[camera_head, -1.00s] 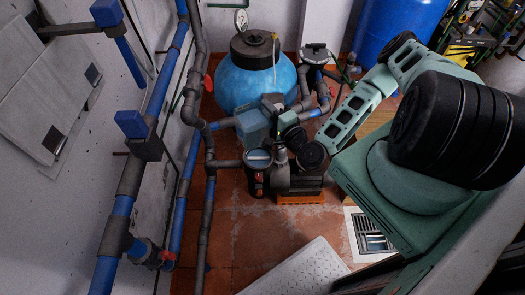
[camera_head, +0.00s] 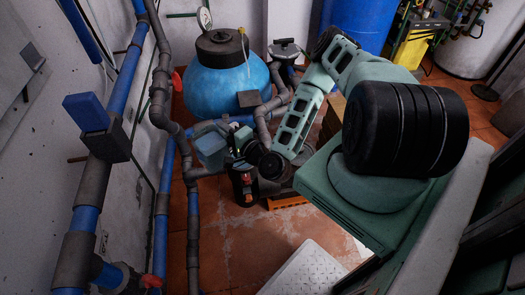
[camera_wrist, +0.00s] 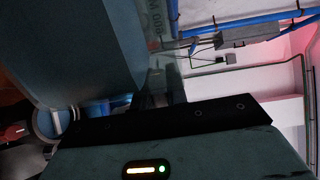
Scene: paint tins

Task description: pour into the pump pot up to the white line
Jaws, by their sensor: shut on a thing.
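My gripper (camera_head: 232,147) is shut on a translucent blue-grey jug (camera_head: 211,149), left of the arm's end. In the wrist view the jug (camera_wrist: 75,45) fills the upper left, with printed marks on its side, above the dark finger parts (camera_wrist: 175,88) of my gripper. The jug looks tilted, but I cannot tell how far. The dark pump pot (camera_head: 243,186) is below and right of the jug, partly hidden by the arm's end. A round rim, likely the pot's (camera_wrist: 50,122), shows at the wrist view's lower left. Neither a white line nor any flowing liquid is discernible.
A blue round tank (camera_head: 222,88) stands behind. Grey pipes (camera_head: 163,75) run along the left wall, and a pipe (camera_head: 266,122) rises beside the pump. A blue barrel (camera_head: 352,30) is at the back. Tiled floor (camera_head: 225,245) is open in front; a pale textured plate (camera_head: 303,270) lies there.

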